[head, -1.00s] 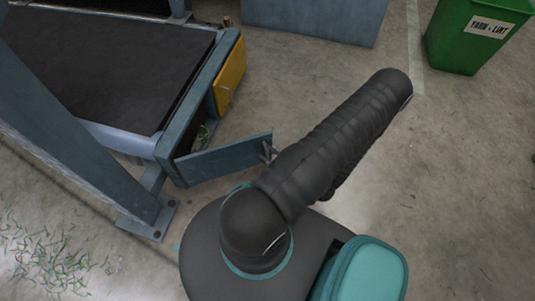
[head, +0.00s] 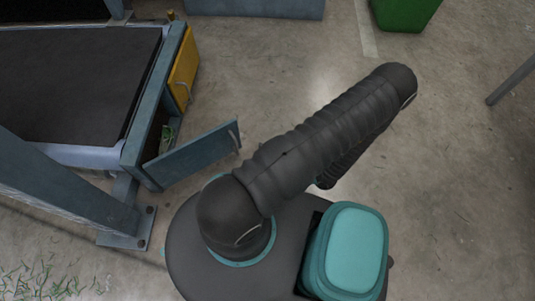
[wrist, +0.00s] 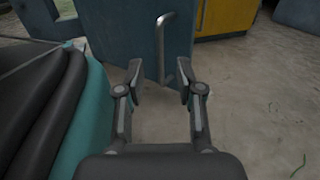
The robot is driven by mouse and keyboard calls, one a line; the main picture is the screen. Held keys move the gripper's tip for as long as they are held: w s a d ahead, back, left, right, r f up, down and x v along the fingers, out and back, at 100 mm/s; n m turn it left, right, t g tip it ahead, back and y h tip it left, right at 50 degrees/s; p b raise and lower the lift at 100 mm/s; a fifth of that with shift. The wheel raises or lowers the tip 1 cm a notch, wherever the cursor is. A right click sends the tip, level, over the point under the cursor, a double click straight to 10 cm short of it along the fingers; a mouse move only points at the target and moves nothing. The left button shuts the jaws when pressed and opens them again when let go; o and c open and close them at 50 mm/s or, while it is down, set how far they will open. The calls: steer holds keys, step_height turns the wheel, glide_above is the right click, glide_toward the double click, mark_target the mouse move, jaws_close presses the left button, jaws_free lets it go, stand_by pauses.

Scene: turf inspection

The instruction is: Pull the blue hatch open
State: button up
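The blue hatch (head: 192,156) stands swung out from the corner of the blue machine frame, with a dark opening beside it. Its metal handle (head: 234,139) is near the free edge. In the wrist view the hatch (wrist: 125,35) is upright ahead, with its bar handle (wrist: 160,45) vertical. My gripper (wrist: 161,82) is open. Its fingers stand left and right of the handle's line, nearer the camera; nothing is gripped, and I cannot tell the exact gap to the handle. In the head view my gripper is hidden behind my arm.
A yellow panel (head: 183,67) is beside the opening, with green clippings (head: 169,133) inside. A blue post (head: 60,185) stands at left. A green bin (head: 405,12) is at the back, a grey post (head: 512,80) at right. Floor at right is clear.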

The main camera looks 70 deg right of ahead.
steer(key=shift+s+a, duration=0.1)
steer(key=shift+s, duration=0.8)
